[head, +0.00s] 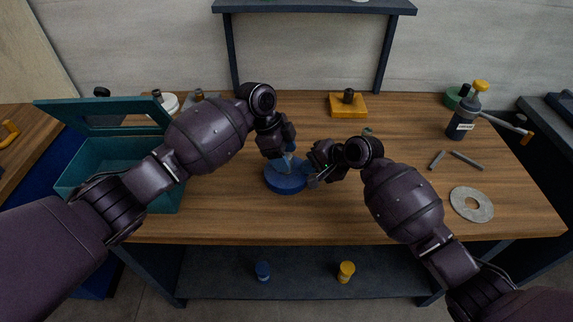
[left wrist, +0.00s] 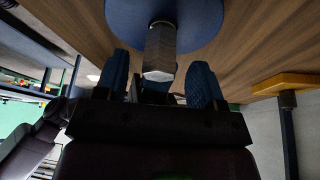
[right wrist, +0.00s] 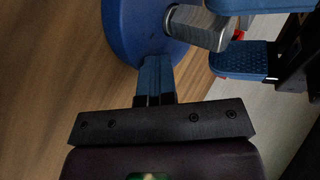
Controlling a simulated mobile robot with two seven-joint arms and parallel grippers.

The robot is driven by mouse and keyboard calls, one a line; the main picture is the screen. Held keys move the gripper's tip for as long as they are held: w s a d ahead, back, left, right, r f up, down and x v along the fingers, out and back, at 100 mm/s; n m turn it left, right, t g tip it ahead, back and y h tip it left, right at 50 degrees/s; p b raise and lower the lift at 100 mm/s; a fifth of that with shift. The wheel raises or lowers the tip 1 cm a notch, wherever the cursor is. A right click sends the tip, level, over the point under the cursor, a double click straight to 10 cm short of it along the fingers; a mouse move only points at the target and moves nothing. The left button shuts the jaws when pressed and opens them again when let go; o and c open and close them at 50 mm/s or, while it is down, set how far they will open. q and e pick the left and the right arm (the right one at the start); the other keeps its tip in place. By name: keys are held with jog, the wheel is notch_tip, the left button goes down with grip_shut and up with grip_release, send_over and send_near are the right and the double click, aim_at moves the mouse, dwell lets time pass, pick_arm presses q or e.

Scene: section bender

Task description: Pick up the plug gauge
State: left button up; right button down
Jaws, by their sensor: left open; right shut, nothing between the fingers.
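A grey metal post, which I take to be the plug gauge, stands on a round blue base (head: 284,177) at the middle of the table; I cannot tell if the two are one piece. The post (left wrist: 160,52) shows in the left wrist view between the spread blue fingers of my left gripper (left wrist: 160,76). A gap shows on each side of it. In the right wrist view the post (right wrist: 198,27) is beside the left fingers. My right gripper (head: 312,182) is shut and empty, its tips (right wrist: 155,75) close to the base's edge. In the head view the grippers partly hide the post.
An open teal box (head: 120,158) stands at the left. A yellow block with a dark knob (head: 348,105) sits at the back. The front middle of the table is clear.

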aim_at(289, 156)
pick_arm(q)
jog(key=x, duration=0.2)
jog(key=shift+d+f, duration=0.15)
jog(key=shift+f, duration=0.1)
jog(key=c, duration=1)
jog(key=shift+r, duration=5.05)
jog(key=shift+c, duration=0.2)
